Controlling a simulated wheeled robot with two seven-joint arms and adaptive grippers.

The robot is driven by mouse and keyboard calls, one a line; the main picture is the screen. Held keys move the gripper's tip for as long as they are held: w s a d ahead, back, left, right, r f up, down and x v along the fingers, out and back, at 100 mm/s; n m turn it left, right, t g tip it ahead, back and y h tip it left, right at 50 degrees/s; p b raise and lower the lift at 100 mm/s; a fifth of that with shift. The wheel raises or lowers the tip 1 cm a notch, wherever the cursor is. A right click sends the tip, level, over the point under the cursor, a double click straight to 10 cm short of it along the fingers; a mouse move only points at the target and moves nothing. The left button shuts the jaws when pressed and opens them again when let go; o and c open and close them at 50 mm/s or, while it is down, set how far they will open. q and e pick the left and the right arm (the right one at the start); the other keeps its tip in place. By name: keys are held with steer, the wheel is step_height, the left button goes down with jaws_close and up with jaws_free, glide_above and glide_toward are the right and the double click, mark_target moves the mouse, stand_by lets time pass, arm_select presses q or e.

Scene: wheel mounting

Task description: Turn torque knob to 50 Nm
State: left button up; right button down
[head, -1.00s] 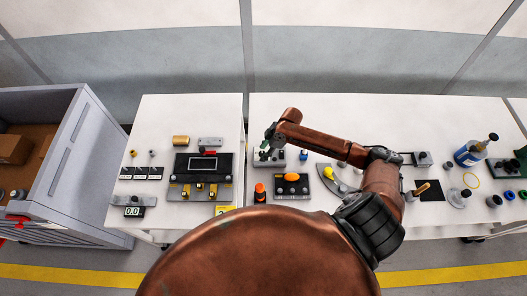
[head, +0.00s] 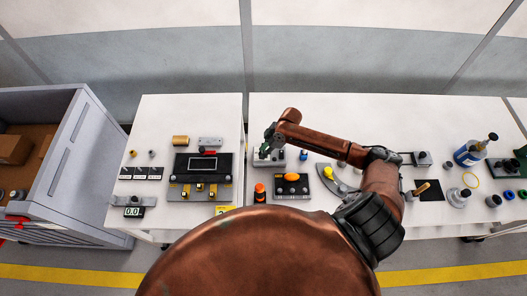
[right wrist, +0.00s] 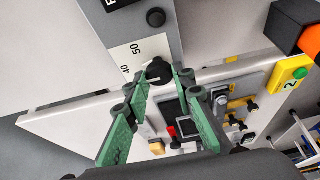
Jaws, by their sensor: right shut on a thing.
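The torque panel (head: 274,163) is a small grey box on the right-hand table, partly hidden under my right gripper (head: 266,147). In the right wrist view a black round knob (right wrist: 158,72) sits beside a white scale (right wrist: 131,55) with the marks 40 and 50 in sight. The green fingers of my right gripper (right wrist: 159,76) are shut on this knob, one on each side. The knob lies near the 50 mark, but I cannot read its exact setting. My left gripper is not in view.
An orange-topped box (head: 292,186) and an orange-and-black cylinder (head: 260,193) stand in front of the panel.

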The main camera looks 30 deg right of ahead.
steer(key=shift+s+r+p, duration=0.1)
steer(key=shift+p, duration=0.45)
steer(key=m+p, duration=0.2)
steer(key=p, duration=0.1)
steer(key=m+t+h+p, duration=0.1)
steer(key=m+p, duration=0.2)
steer(key=m+h+p, duration=0.1)
steer(key=m+p, duration=0.1)
steer(key=p, duration=0.2)
steer(key=shift+a+r+t, duration=0.15)
steer(key=shift+a+t, duration=0.15)
steer(key=shift+t, duration=0.1)
steer(key=shift+m+h+p, duration=0.5)
steer(key=shift+m+p, duration=0.85)
steer(key=shift+m, duration=0.05)
steer(key=c, duration=1.7)
jaws_free()
steer(key=shift+f, duration=0.2)
steer(key=shift+o, duration=0.4)
steer(key=v, duration=1.2)
steer(key=shift+s, duration=0.15)
